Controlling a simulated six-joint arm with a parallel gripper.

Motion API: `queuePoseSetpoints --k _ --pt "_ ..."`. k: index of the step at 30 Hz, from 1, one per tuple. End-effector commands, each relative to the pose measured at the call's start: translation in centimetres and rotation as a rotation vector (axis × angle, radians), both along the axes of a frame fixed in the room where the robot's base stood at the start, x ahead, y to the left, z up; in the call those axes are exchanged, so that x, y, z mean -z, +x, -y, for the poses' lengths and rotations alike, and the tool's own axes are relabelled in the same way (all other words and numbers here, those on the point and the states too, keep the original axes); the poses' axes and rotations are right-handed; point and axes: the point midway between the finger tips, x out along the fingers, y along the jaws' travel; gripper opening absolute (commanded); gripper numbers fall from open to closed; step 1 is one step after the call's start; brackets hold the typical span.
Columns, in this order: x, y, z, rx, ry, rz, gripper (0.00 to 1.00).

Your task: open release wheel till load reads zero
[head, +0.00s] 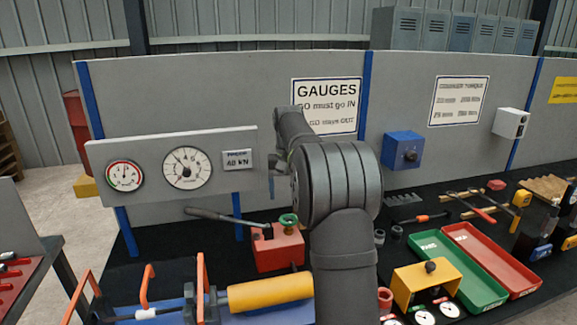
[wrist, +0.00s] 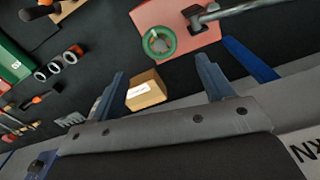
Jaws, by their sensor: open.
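The release wheel (head: 289,219) is a small green ring on top of the red pump body (head: 279,249), which has a long dark lever. In the wrist view the wheel (wrist: 159,42) lies beyond my fingertips, on the red pump (wrist: 180,22). My gripper (wrist: 160,66) is open, with its two blue-grey fingers apart and nothing between them touching. In the head view my arm hides most of the gripper. The large white load dial (head: 187,168) has its needle pointing up and left, off to one side of the scale; its figures are too small to read surely.
A yellow cylinder (head: 270,292) lies in front of the pump. A small cardboard box (wrist: 146,90) shows between my fingers, farther off. Green (head: 455,272) and red trays stand right.

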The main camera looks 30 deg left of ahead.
Motion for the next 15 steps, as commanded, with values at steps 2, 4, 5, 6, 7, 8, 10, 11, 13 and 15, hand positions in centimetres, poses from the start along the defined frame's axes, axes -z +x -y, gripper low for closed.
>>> queuePoseSetpoints --k 2,4,5,6,7,8,10,11,13,15 --pt "-2.1 0.1 -0.1 0.0 0.003 0.004 0.73" --pt "-3.7 0.1 -0.1 0.0 0.003 0.004 0.73" --pt "-4.4 0.1 -0.1 0.0 0.002 0.003 0.73" --pt "-5.2 0.1 -0.1 0.0 0.002 0.002 0.73" --pt "-5.8 0.1 -0.1 0.0 0.002 0.003 0.73" --pt "-6.2 0.0 0.0 0.0 0.002 0.002 0.73" --pt "-7.1 0.1 -0.1 0.0 0.001 0.002 0.73" --pt "-7.4 0.1 0.0 0.0 0.001 0.002 0.73" --pt "-8.0 0.0 0.0 0.0 0.001 0.002 0.73" --pt "-8.4 0.0 0.0 0.0 0.001 0.001 0.73"
